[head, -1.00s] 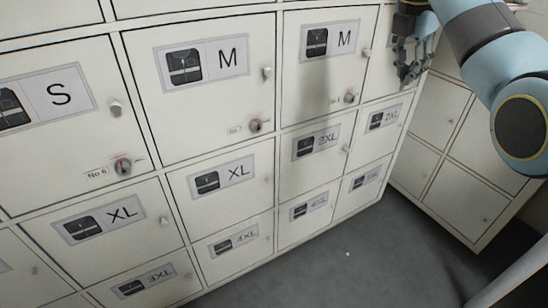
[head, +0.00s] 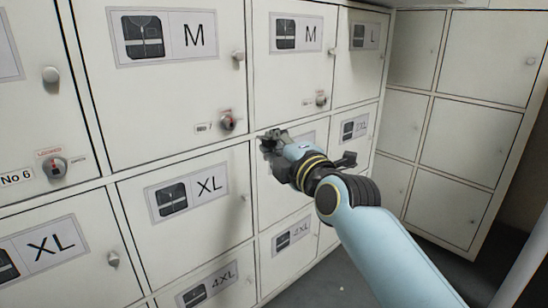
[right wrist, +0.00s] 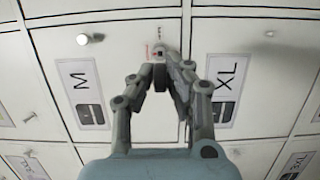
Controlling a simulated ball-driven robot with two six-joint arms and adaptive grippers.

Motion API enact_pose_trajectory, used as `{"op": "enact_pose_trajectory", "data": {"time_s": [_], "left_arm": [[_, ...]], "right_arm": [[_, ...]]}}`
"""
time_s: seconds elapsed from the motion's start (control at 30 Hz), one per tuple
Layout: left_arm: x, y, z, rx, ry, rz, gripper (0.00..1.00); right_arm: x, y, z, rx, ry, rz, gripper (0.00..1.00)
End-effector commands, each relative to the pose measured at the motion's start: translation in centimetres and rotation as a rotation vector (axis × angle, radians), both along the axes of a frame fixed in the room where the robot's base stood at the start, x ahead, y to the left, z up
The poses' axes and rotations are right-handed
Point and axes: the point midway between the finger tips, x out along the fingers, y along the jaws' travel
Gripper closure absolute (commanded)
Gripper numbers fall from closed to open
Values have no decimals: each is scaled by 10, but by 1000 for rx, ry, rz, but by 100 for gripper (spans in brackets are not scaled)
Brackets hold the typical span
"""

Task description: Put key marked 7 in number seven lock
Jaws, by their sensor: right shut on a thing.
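My right gripper (head: 268,142) is in front of the lockers, to the lower right of the lock (head: 227,122) on the left M door. In the right wrist view its fingers (right wrist: 160,72) are closed together on a small dark thing, taken as the key; its marking cannot be read. The lock also shows in the right wrist view (right wrist: 158,52), just beyond the fingertips. I cannot tell whether the key touches it. A number plate (head: 203,128) beside this lock is too blurred to read. My left gripper is not in view.
The No 6 lock (head: 52,167) is at the lower left, and another lock (head: 321,99) is on the right M door. A round knob (head: 238,55) sticks out above the near lock. Plain lockers (head: 470,130) stand at right. Floor is open at the bottom.

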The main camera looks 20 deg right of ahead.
Motion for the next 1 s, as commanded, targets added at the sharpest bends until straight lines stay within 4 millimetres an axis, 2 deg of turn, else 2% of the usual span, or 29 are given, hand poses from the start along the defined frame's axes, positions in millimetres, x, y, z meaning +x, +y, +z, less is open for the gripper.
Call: {"op": "enact_pose_trajectory", "data": {"time_s": [1.0], "left_arm": [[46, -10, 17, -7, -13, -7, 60]], "right_arm": [[76, 27, 1, -2, 1, 1, 100]]}}
